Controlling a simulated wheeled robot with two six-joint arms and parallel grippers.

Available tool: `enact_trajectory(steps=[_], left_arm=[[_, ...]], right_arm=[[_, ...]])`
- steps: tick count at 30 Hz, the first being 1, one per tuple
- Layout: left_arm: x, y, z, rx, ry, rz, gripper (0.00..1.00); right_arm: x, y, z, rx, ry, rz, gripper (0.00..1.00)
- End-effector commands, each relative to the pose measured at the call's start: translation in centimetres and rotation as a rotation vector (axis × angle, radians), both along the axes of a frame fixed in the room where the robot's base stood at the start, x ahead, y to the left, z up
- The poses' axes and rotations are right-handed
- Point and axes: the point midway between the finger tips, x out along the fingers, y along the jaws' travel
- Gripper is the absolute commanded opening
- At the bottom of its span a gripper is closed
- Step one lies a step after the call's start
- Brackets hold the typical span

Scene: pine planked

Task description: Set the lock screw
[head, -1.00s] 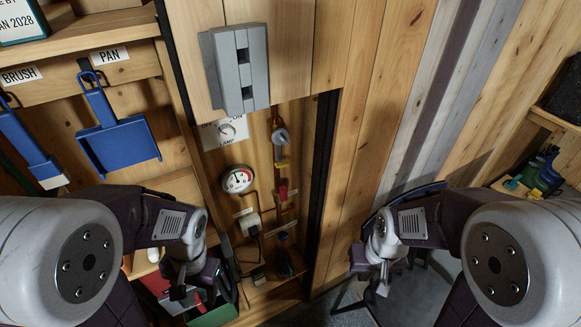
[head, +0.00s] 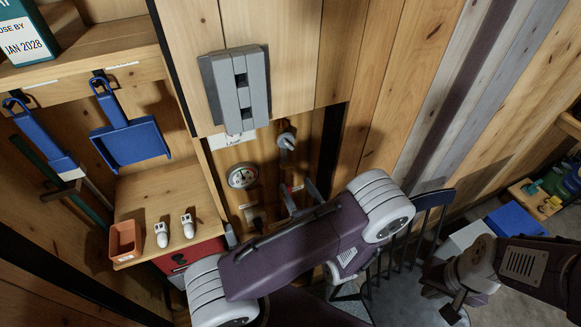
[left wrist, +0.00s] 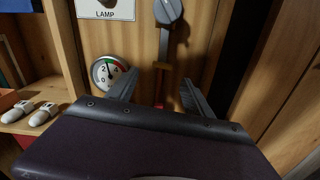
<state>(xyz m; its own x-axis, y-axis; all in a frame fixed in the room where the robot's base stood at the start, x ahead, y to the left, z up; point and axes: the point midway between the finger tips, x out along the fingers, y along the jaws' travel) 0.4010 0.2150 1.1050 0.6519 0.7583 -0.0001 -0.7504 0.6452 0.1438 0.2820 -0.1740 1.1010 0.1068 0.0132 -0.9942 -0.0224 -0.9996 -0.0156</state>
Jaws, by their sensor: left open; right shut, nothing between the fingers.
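I cannot tell which part is the lock screw. My left gripper (head: 300,190) is open in front of the pipe. In the left wrist view its fingers (left wrist: 156,88) stand on either side of the pipe, holding nothing. My right gripper (head: 452,304) is shut and empty at lower right.
A pressure gauge (head: 242,176) and a lamp switch plate (head: 231,139) are left of the pipe. A grey block (head: 236,90) hangs above. A shelf at left holds an orange pot (head: 125,240) and two white items. A dark chair (head: 412,228) stands right of my left arm.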

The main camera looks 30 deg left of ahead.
Motion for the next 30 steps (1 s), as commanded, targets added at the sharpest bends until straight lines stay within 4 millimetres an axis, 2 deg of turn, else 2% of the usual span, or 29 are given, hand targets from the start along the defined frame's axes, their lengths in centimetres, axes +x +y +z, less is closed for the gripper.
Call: enact_trajectory(steps=[3, 9, 13, 21, 27, 28, 30], left_arm=[[1.5, 2.2, 0.5, 0.0, 0.0, 0.01, 0.6], [4.0, 5.0, 0.4, -0.001, -0.001, 0.008, 0.6], [4.8, 5.8, 0.2, -0.001, 0.0, 0.004, 0.6], [5.0, 5.9, 0.1, -0.001, 0.0, 0.003, 0.6], [5.0, 5.9, 0.1, -0.002, -0.001, 0.002, 0.04], [5.0, 5.9, 0.1, -0.002, -0.001, 0.002, 0.0], [5.0, 5.9, 0.1, -0.001, 0.0, 0.003, 0.0]], right_arm=[[0.0, 0.0, 1.4, 0.0, 0.0, 0.0, 0.0], [0.0, 0.0, 2.7, 0.0, -0.001, 0.0, 0.0], [0.0, 0.0, 3.0, 0.0, 0.0, 0.0, 0.0], [0.0, 0.0, 2.9, 0.0, 0.0, 0.0, 0.0], [0.0, 0.0, 2.9, 0.0, 0.0, 0.0, 0.0], [0.0, 0.0, 2.9, 0.0, 0.0, 0.0, 0.0], [0.0, 0.0, 2.9, 0.0, 0.0, 0.0, 0.0]])
